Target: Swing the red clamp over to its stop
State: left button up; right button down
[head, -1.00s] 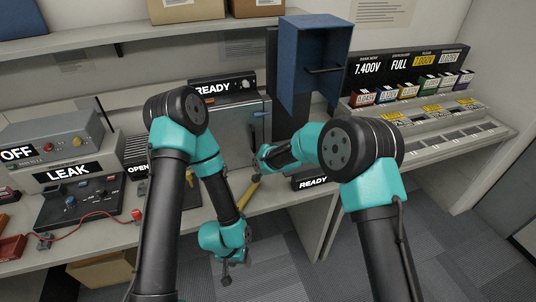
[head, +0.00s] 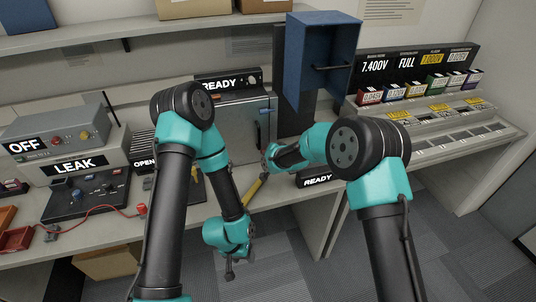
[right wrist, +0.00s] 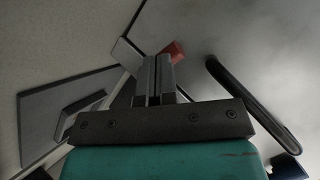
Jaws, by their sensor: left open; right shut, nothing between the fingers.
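The red clamp shows as a small red piece (right wrist: 174,51) just beyond my right fingertips in the right wrist view; whether they touch I cannot tell. My right gripper (right wrist: 154,62) is shut with nothing between its fingers. In the head view, my right gripper (head: 268,158) is small and partly hidden by its own wrist, in front of the grey cabinet (head: 240,117); I cannot make out the clamp there. My left gripper (head: 229,272) hangs open and empty below the bench's front edge, away from the cabinet.
A blue open box (head: 322,60) stands above and right of the cabinet. A dark curved handle (right wrist: 240,95) lies right of my fingers in the right wrist view. A yellow bar (head: 254,188) lies below my right gripper. The leak tester (head: 75,165) stands at left, a battery rack (head: 440,120) at right.

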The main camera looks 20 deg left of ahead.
jog(key=shift+s, duration=0.1)
jog(key=s+d+r, duration=0.5)
jog(key=s+r, duration=0.3)
jog(key=s, duration=0.1)
jog(key=shift+s+d, duration=0.3)
jog(key=shift+s, duration=0.05)
dwell(0.6)
jog(key=s+d+f+m+g+h, duration=0.1)
jog(key=s+d+f+h, duration=0.1)
jog(key=d+f, duration=0.8)
jog(key=s+d+f+g+h, duration=0.1)
jog(key=s+d+f+h, duration=0.15)
jog(key=d+f, duration=0.75)
jog(key=s+d+f+g, duration=0.2)
jog(key=s+d+f, duration=0.1)
jog(key=s+d, duration=0.7)
jog(key=s+d+f+m+g, duration=0.1)
jog(key=s+d+f+g, duration=0.1)
jog(key=s+d, duration=0.8)
jog(key=shift+d+f, duration=0.65)
jog(key=shift+d, duration=0.05)
